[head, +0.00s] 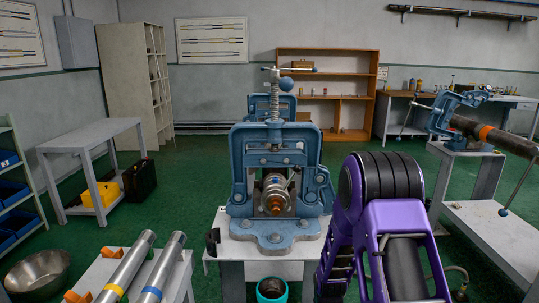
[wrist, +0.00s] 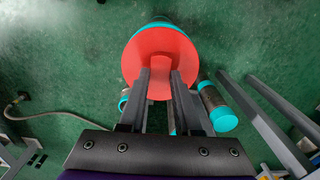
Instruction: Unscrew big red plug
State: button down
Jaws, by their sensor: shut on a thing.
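In the wrist view the big red plug (wrist: 160,48) is a wide round red disc, seated on or in a teal pipe end (wrist: 158,24) that shows only as a rim behind it. My gripper (wrist: 160,75) has its two grey fingers on either side of the red raised part at the plug's middle and is shut on it. The lower part of the plug is partly hidden by the fingers. I cannot make out the red plug or my gripper in the head view.
A blue vise (head: 275,185) holds a metal pipe end on a stand ahead. An open teal ring (head: 272,290) sits below it. Another vise (head: 455,115) holds a long pipe at right. Metal pipes (head: 125,268) lie on the left table; a metal bowl (head: 38,275) is beside it.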

jog(key=shift+r+p, duration=1.05)
jog(key=shift+r, duration=0.75)
